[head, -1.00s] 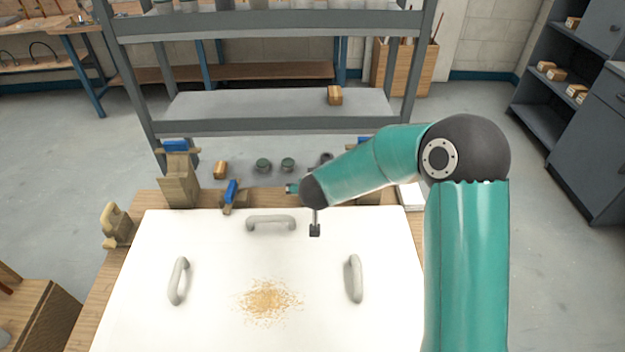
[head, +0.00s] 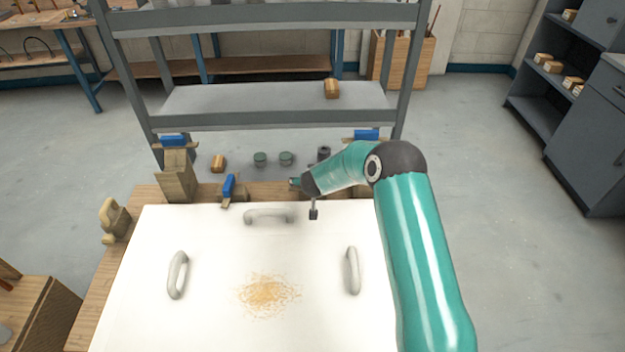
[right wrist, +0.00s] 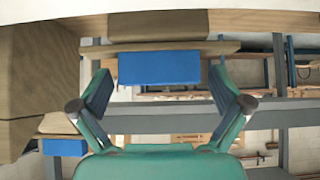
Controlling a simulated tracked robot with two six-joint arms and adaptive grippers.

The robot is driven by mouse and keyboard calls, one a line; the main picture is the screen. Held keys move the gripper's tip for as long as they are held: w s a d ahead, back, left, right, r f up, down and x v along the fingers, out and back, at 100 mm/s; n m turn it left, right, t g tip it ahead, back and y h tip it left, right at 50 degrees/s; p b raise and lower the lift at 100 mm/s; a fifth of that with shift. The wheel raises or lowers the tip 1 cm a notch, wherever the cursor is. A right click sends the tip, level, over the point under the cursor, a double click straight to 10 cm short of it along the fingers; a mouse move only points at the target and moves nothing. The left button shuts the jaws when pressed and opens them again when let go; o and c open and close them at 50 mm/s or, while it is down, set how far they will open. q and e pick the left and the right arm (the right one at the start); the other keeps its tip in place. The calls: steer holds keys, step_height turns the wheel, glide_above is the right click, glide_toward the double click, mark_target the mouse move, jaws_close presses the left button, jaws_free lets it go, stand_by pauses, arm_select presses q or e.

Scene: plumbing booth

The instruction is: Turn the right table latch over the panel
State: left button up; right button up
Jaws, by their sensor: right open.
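The right table latch has a blue handle (right wrist: 160,68) on a wooden bar. In the right wrist view it sits between the two teal fingers of my right gripper (right wrist: 158,88), which are open with gaps on both sides. In the head view my right gripper (head: 295,183) is at the table's back edge, where my arm hides that latch. The white panel (head: 210,235) lies on the wooden table. The left table latch (head: 229,186), also blue on wood, shows at the panel's back edge. My left gripper is out of view.
Wooden posts with blue-topped latches stand at the back left (head: 176,180) and back right (head: 366,135); the right post (right wrist: 40,70) is close beside my gripper. The panel carries grey handles (head: 352,270) and a sawdust pile (head: 268,295). A grey shelf rack (head: 270,100) stands behind.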

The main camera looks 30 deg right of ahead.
steer(key=shift+w+d+f, duration=0.1)
steer(key=shift+f, duration=0.05)
steer(key=shift+c, duration=0.2)
steer(key=c, duration=1.6)
